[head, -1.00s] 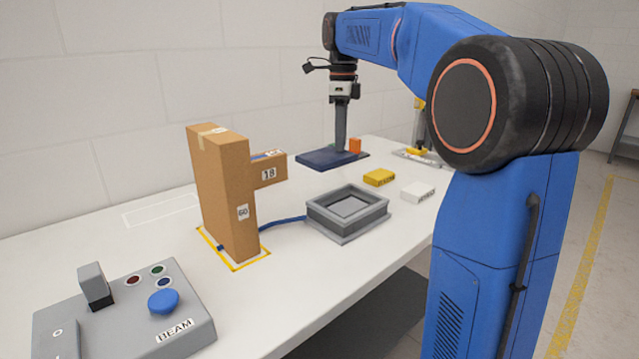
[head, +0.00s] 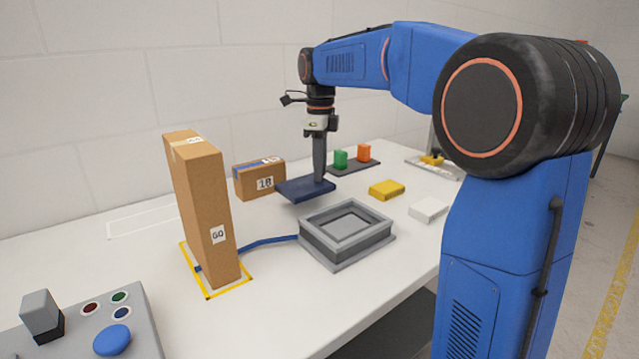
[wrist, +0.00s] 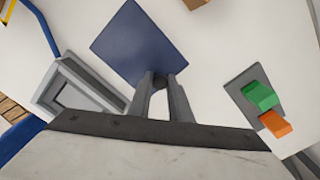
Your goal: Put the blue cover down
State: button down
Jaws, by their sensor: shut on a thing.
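The blue cover (head: 300,191) is a flat dark blue plate. My gripper (head: 320,178) is shut on its small round knob and holds the plate roughly level above the table, behind the grey frame. In the wrist view the blue cover (wrist: 135,42) lies beyond my fingers (wrist: 160,82), which close on the dark knob from both sides. The gap between the plate and the table is hard to judge.
A grey open box frame (head: 347,232) stands in front. A tall carton (head: 204,205) and a small carton labelled 18 (head: 259,178) are to the left. Yellow (head: 387,189) and white (head: 430,208) blocks lie right. Green and orange blocks sit on a dark strip (head: 345,168).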

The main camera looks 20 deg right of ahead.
jog(key=shift+f, duration=2.1)
jog(key=shift+f, duration=0.1)
jog(key=c, duration=1.6)
grip_release()
notch_tip(320, 180, up, 12)
jog(key=shift+r, duration=0.15)
